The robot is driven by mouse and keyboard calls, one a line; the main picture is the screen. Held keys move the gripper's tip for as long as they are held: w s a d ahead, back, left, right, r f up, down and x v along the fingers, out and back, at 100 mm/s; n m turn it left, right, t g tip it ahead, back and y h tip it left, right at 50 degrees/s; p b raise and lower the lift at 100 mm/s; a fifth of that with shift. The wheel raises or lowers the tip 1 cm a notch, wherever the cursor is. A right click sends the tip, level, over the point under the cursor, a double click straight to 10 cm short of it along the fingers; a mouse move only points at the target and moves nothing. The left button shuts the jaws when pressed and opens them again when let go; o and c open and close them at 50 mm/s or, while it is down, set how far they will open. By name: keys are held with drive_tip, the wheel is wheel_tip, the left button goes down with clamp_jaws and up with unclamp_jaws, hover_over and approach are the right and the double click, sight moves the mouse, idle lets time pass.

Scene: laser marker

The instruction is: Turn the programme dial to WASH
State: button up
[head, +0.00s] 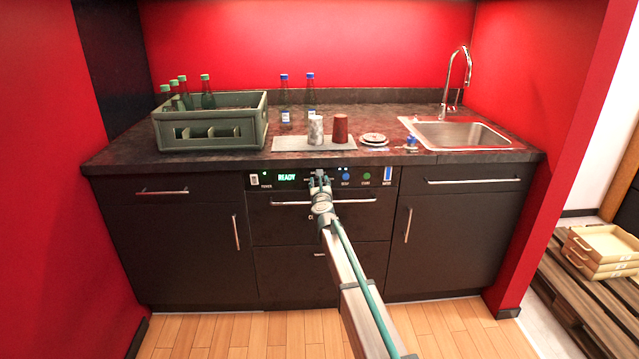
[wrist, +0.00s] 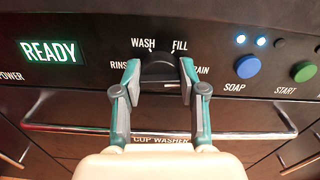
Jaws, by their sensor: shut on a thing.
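The black programme dial (wrist: 160,70) sits on the dark cup washer panel in the wrist view. WASH is printed above it to the left, FILL above to the right, RINSE at the left and DRAIN at the right, the last partly covered by a finger. My gripper (wrist: 160,78) is shut on the dial, one finger at each side. I cannot tell which label the dial points at. In the head view my gripper (head: 319,181) reaches the panel and hides the dial.
The display (wrist: 50,52) reads READY. A blue SOAP button (wrist: 247,67), a green START button (wrist: 303,71) and two lit lamps are to the right. The washer's handle bar (wrist: 70,130) runs below. A green crate (head: 210,128) and bottles stand on the counter.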

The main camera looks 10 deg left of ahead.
drive_tip(key=n+p, duration=0.4)
drive_tip(key=n, duration=0.3)
drive_tip(key=n+p, duration=0.4)
drive_tip(key=n, duration=0.4)
drive_tip(key=n+p, duration=0.4)
drive_tip(key=n, duration=0.3)
drive_tip(key=shift+a+f+n, duration=0.15)
drive_tip(key=shift+f+n, duration=0.1)
drive_tip(key=shift+n, duration=0.05)
idle(0.3)
drive_tip(key=o, duration=1.2)
drive_tip(key=shift+c, duration=0.2)
drive_tip(key=shift+s, duration=0.15)
